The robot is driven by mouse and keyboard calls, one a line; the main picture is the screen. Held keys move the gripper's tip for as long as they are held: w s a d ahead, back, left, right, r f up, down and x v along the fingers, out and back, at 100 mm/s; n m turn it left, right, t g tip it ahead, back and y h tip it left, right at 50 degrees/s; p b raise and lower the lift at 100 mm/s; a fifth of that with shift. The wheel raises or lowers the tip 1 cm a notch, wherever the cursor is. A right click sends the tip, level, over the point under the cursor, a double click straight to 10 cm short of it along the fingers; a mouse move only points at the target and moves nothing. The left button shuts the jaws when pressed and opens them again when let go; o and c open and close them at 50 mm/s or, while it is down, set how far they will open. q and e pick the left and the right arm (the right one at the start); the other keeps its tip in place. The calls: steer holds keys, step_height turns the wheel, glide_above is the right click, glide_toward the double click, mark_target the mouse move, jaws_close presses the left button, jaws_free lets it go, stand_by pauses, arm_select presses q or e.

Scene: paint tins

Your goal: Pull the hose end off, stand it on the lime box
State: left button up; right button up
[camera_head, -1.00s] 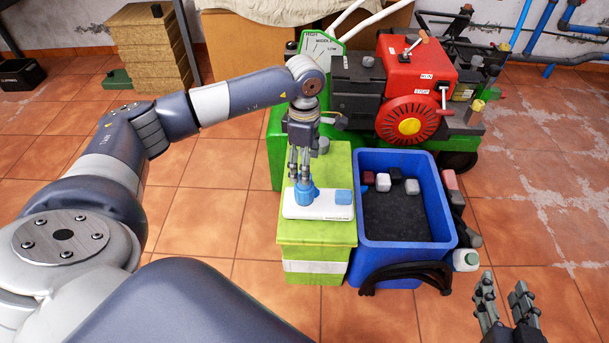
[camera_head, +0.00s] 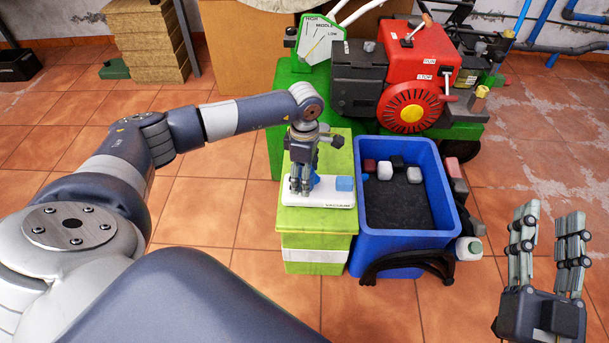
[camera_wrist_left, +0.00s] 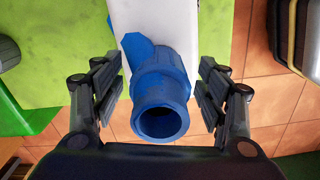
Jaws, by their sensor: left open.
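The blue hose end (camera_head: 315,181) stands on a white base marked VACUUM (camera_head: 325,201), which lies on top of the lime box (camera_head: 318,222). My left gripper (camera_head: 300,188) is low over the base and partly hides the hose end. In the left wrist view, the hose end (camera_wrist_left: 160,102) has its round open mouth toward the camera. The open fingers of my left gripper (camera_wrist_left: 160,85) are on either side of it, with gaps to both. My right gripper (camera_head: 550,212) is open and empty at the lower right, over the floor.
A blue bin (camera_head: 405,240) with several small blocks stands right of the lime box. A red and green machine (camera_head: 415,75) is behind.

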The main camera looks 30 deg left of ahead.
arm_select(q)
steer(key=c, duration=1.2)
steer(key=shift+c, duration=0.2)
